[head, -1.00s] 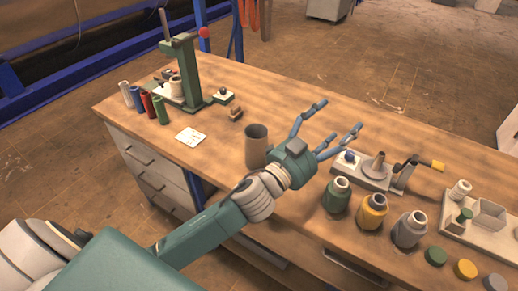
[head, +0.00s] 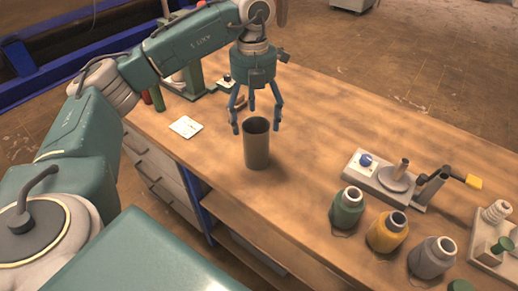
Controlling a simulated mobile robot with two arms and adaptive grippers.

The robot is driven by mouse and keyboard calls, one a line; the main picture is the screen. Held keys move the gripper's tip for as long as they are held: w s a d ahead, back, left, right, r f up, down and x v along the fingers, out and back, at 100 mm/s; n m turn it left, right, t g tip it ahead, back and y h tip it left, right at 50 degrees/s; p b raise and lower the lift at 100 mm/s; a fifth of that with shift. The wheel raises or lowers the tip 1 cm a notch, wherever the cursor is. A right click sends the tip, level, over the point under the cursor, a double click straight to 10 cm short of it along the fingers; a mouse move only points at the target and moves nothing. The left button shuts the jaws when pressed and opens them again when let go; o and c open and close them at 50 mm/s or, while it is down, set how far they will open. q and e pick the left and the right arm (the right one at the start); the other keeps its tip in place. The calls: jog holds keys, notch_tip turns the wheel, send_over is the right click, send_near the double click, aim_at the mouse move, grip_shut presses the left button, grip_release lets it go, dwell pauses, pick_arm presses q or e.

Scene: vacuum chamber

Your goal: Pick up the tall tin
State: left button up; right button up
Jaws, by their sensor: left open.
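The tall tin (head: 257,148) is a plain grey-brown open cylinder. It stands upright on the wooden workbench (head: 310,185), near the bench's front edge. My left gripper (head: 256,126) points downward with its fingers spread around the region above and behind the tin's rim. The gripper is open and holds nothing; I cannot tell whether any finger touches the tin. My right gripper is not in view.
A white card (head: 186,127) lies left of the tin. A green press stand (head: 192,80) is partly hidden behind my arm. Green (head: 346,210), yellow (head: 387,232) and grey (head: 431,257) bottles stand to the right, before a winder-like device (head: 395,178). The bench between is clear.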

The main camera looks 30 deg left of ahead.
aim_at(257, 148)
pick_arm(q)
jog(key=shift+f, duration=0.75)
jog(key=f+p, duration=0.3)
jog(key=f, duration=0.6)
jog(key=shift+d+f, duration=0.1)
jog(key=shift+d, duration=0.1)
jog(key=shift+w+f, duration=0.1)
jog(key=shift+f, duration=0.2)
jog(key=shift+r, duration=0.1)
jog(key=c, duration=1.3)
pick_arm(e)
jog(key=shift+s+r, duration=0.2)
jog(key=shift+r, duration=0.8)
